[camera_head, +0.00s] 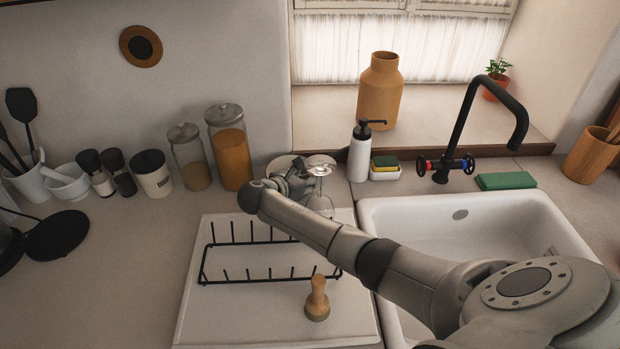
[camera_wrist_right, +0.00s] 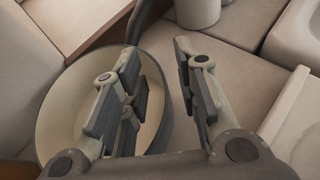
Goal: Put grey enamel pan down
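The grey enamel pan (camera_wrist_right: 58,103) shows in the right wrist view as a round pan with a cream inside and a grey rim. In the head view, a pale rounded part that looks like it (camera_head: 283,163) shows behind my right gripper (camera_head: 297,183), at the back of the counter. In the right wrist view my right gripper (camera_wrist_right: 165,88) has its fingers spread apart. The left finger overlaps the pan, and a stretch of the pan's rim shows between the fingers, without visible clamping. Whether the pan rests fully on the counter is hidden. My left gripper is not in view.
A black rack (camera_head: 240,280) and a wooden-handled brush (camera_head: 317,300) stand on the white drainboard (camera_head: 200,325). A stemmed glass (camera_head: 321,165) is close to my right gripper. Glass jars (camera_head: 232,160), a soap dispenser (camera_head: 360,155) and the sink (camera_head: 375,210) surround the area.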

